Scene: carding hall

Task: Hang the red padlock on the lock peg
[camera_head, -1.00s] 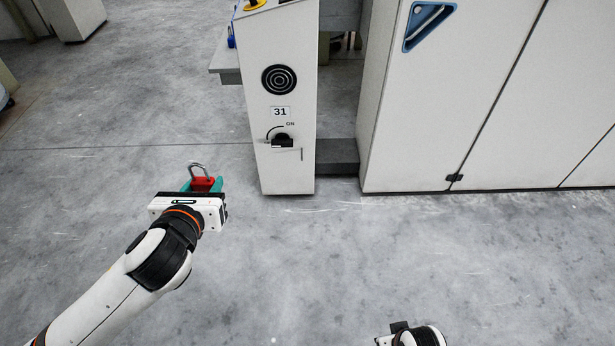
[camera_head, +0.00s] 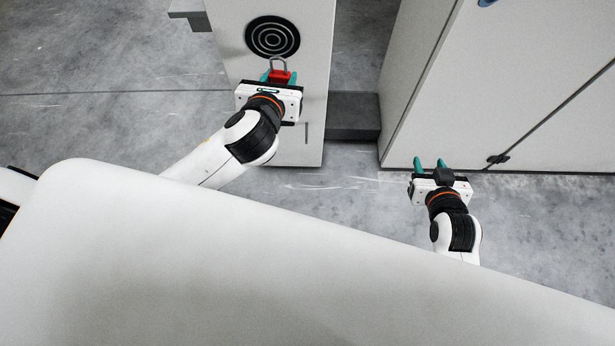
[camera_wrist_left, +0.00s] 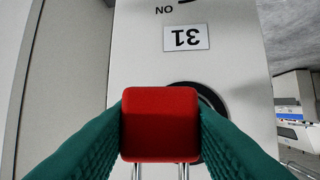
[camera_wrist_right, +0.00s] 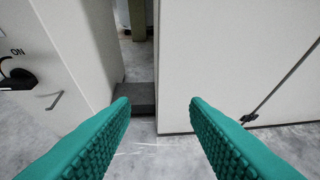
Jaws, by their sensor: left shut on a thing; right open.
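The red padlock (camera_head: 279,77) is held upright between the teal fingers of my left gripper (camera_head: 279,73), its metal shackle pointing up. The left wrist view shows its red body (camera_wrist_left: 160,125) with a finger pressed on each side. My left gripper is in front of the white panel, just below the round black vent in the head view. A short thin peg (camera_wrist_right: 54,101) sticks out low on the panel, beside the black ON switch (camera_wrist_right: 18,79); it seems to be the lock peg. My right gripper (camera_head: 429,162) is open and empty, to the right of the panel.
The number 31 plate (camera_wrist_left: 186,37) is on the panel. The black ringed vent (camera_head: 272,37) is above the padlock. A large white cabinet (camera_head: 530,95) stands to the right, with a dark low block (camera_head: 352,117) in the gap. The grey floor in front is clear.

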